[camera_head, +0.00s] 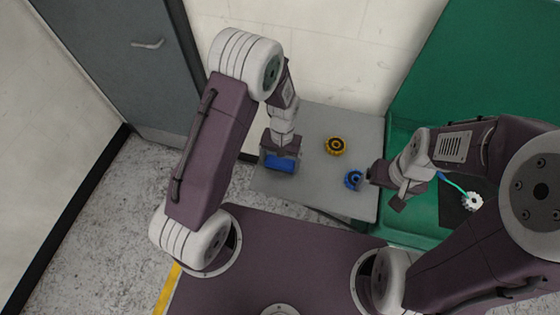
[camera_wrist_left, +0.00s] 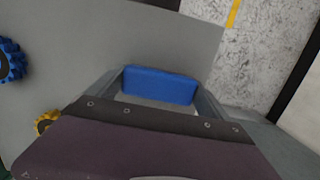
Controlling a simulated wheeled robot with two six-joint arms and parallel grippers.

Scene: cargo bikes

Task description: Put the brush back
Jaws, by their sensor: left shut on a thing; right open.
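A brush with a teal handle and a round white bristled head (camera_head: 472,201) lies on the right, over a dark patch on a green surface; my right arm is close to its handle end. My left gripper (camera_head: 281,160) is shut on a blue block (camera_head: 280,166), low over or at the grey table; I cannot tell if it touches. The block also shows between the fingers in the left wrist view (camera_wrist_left: 160,85). My right gripper (camera_head: 380,187) is open, just right of a blue toothed ring (camera_head: 352,180), and looks empty.
The grey table (camera_head: 310,185) also holds a yellow toothed ring (camera_head: 335,146), between the grippers. A green surface (camera_head: 470,70) rises on the right. A grey door (camera_head: 120,60) and white wall (camera_head: 320,60) stand behind. The table's middle is mostly clear.

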